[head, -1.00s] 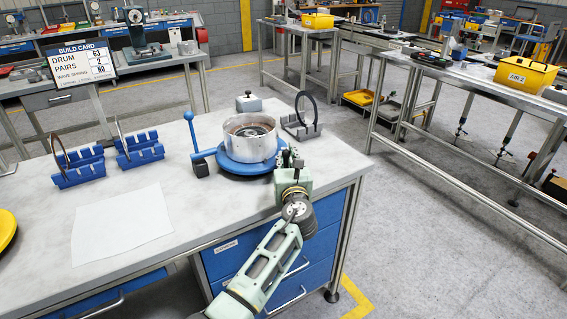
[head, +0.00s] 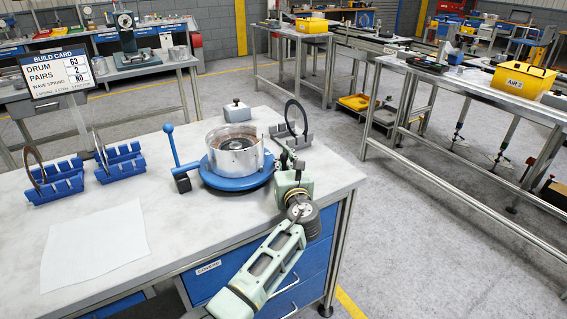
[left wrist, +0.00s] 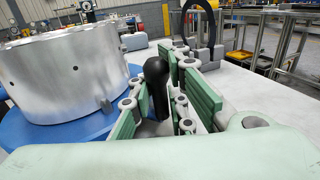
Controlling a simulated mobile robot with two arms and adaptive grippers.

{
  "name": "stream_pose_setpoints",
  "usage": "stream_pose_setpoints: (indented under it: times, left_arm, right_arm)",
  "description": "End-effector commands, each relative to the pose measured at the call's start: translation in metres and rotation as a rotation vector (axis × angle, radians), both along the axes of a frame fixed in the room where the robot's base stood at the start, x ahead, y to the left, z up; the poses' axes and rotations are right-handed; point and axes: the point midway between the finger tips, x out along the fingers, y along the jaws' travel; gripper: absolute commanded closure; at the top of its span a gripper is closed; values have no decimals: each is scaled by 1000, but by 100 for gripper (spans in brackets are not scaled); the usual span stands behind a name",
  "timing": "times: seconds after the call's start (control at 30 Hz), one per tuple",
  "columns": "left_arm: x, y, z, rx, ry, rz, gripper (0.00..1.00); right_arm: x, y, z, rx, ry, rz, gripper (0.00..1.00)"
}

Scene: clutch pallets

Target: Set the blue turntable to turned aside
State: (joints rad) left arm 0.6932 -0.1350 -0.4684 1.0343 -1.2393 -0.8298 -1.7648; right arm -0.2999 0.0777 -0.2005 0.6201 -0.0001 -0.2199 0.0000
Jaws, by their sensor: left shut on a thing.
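The blue turntable (head: 222,182) is a round plate on the grey bench, with a metal drum (head: 236,157) standing on it. My left gripper (head: 288,160) is low at the turntable's right side. In the left wrist view, a black handle (left wrist: 156,82) stands upright between the green finger pads, and my left gripper (left wrist: 160,105) is shut on it. The handle's lower end is hidden by the fingers. The turntable (left wrist: 75,132) and drum (left wrist: 75,75) are at the left there. My right gripper is out of view.
A lever with a blue ball (head: 168,128) stands left of the turntable. A grey rack with a dark ring (head: 296,117) is just behind my gripper. Blue racks (head: 55,184) and a white sheet (head: 95,247) are at the left. A build card (head: 55,74) stands behind.

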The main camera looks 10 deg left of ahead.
Motion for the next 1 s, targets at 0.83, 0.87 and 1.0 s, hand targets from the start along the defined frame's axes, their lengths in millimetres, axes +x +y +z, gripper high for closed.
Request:
stream_pose_setpoints:
  times: [0.83, 0.87, 1.0]
  left_arm:
    - [1, -6, 7, -2, -12, 48, 85]
    - [1, -6, 7, -1, -12, 48, 83]
    - [1, -5, 7, -1, -11, 50, 70]
  right_arm:
    - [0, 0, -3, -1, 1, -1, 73]
    - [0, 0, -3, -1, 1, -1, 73]
    - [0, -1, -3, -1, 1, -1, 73]
